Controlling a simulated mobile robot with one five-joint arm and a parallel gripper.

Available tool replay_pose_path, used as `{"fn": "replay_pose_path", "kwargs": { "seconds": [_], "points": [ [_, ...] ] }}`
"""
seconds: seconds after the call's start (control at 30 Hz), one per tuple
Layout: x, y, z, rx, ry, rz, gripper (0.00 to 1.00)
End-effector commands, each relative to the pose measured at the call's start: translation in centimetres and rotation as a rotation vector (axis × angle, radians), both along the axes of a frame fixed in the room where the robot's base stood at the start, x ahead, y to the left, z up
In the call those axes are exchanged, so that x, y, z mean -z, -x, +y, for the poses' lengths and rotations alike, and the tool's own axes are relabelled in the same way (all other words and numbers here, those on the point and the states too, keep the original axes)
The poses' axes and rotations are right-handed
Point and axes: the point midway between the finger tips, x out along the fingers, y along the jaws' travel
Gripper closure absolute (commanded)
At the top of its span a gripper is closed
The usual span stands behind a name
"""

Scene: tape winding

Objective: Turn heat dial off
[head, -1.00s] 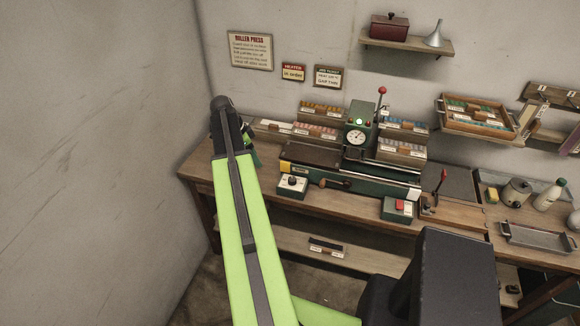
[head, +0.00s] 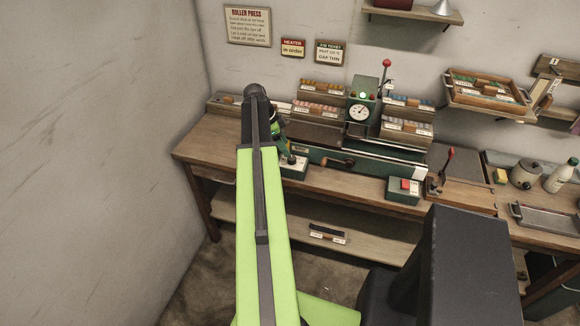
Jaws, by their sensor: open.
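The heat dial is a dark knob on a small white-topped green box (head: 297,171) at the front edge of the workbench, left of the hand crank. My gripper (head: 290,158) is at the dial, its tip over the top of the box. My lime-green arm and its dark end hide the left part of the box and most of the gripper. The knob is mostly covered, so its setting and whether the gripper touches it cannot be told. The gripper is open.
The green roller press (head: 362,108) with a round gauge and lit green lamp stands behind. A box with a red switch (head: 405,188) is to the right. A crank (head: 338,162) sits close to the dial. The bench's left end (head: 208,148) is clear.

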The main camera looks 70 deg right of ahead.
Motion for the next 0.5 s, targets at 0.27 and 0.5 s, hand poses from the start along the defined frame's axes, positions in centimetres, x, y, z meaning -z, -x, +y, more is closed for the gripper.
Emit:
{"fn": "replay_pose_path", "kwargs": {
  "seconds": [0.27,0.5],
  "points": [
    [5.9,1.9,-1.0,0.0,0.0,0.0,0.45],
    [6.0,2.2,-1.2,-0.001,0.0,0.0,0.45]
  ]
}}
